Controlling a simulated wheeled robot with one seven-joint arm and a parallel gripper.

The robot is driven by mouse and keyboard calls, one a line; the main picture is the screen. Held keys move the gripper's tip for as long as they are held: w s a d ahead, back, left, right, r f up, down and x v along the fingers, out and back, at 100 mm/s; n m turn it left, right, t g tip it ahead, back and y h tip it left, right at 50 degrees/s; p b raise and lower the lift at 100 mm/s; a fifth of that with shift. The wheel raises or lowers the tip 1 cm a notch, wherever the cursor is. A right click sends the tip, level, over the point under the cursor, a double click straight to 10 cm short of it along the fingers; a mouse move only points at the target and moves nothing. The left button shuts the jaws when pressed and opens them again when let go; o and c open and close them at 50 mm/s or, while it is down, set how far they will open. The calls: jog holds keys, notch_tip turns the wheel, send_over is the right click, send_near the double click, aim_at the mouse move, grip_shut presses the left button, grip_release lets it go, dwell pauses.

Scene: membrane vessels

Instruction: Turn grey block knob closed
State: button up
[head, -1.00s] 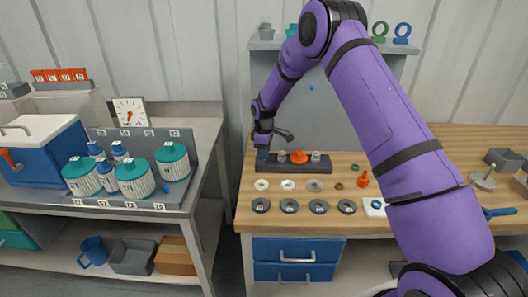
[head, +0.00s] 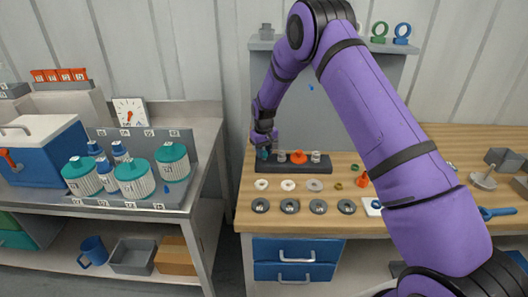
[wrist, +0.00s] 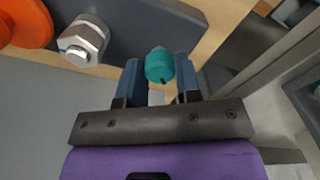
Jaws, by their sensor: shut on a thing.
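The dark grey block (head: 310,168) stands on the wooden bench, and its end also shows in the wrist view (wrist: 143,28). A teal knob (wrist: 159,66) is at the block's left end in the head view, small and partly hidden under my gripper. My gripper (wrist: 160,72) has its two blue fingers on either side of the teal knob and is shut on it. The knob's lower part and any position mark are hard to make out. On the same block are an orange-red knob (head: 299,157) and a grey hex fitting (wrist: 82,41).
Pale and dark rings (head: 290,206) lie in front of the block. A back panel (head: 330,100) with a shelf rises behind it. A left bench carries teal-lidded jars (head: 172,161) and a blue cooler (head: 45,150). A blue wrench (head: 497,213) lies at the right.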

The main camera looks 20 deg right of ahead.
jog(key=m, duration=0.4)
jog(key=shift+m, duration=2.2)
jog(key=o, duration=0.9)
jog(key=shift+r, duration=0.1)
notch_tip(320, 180, up, 11)
jog(key=shift+f, duration=0.15)
